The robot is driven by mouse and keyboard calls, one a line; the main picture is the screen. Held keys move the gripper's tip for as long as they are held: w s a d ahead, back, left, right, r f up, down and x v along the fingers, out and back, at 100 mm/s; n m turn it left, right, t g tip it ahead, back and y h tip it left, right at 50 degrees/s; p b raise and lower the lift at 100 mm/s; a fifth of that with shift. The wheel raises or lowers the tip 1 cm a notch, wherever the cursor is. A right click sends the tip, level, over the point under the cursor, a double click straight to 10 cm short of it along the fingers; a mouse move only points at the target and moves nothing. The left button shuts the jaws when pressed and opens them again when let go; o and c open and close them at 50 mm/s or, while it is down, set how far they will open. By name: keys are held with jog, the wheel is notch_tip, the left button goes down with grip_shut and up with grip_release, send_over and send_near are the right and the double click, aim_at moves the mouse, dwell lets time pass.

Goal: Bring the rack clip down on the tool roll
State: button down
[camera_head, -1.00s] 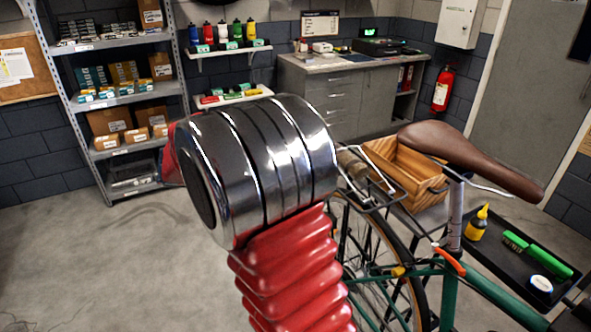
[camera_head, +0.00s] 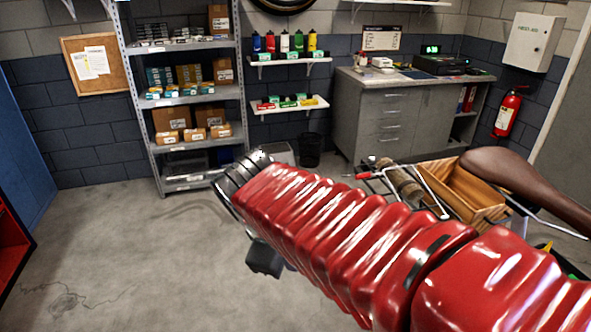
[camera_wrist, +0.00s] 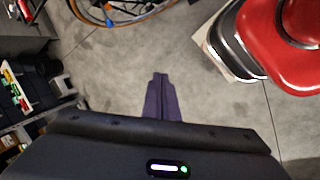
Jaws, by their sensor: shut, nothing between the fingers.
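The tool roll (camera_head: 402,184) is a brown bundle lying on the bicycle's rear rack, left of a wooden crate, in the head view. The rack clip (camera_head: 430,190) is a thin bright metal wire frame beside the roll; it looks raised, but I cannot tell its exact angle. A small red tip (camera_head: 362,176) sticks out to the left near it. My red arm hides the rack's lower part. My gripper's dark fingers (camera_wrist: 160,80) are shut and empty in the wrist view, over bare floor. Neither roll nor clip shows there.
The wooden crate (camera_head: 463,190) sits on the rack, with the brown saddle (camera_head: 520,180) to its right. A steel shelf (camera_head: 190,92) and a grey cabinet (camera_head: 395,115) stand at the back. Open floor (camera_head: 130,250) lies left. A bicycle wheel (camera_wrist: 130,18) shows in the wrist view.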

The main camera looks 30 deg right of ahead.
jog(key=s+a+m+t+y, duration=0.3)
jog(key=a+m, duration=0.4)
jog(key=a, duration=0.3)
jog(key=shift+s+r+t+y, duration=0.2)
jog(key=shift+t+y, duration=0.1)
jog(key=shift+y, duration=0.2)
jog(key=shift+s, duration=0.1)
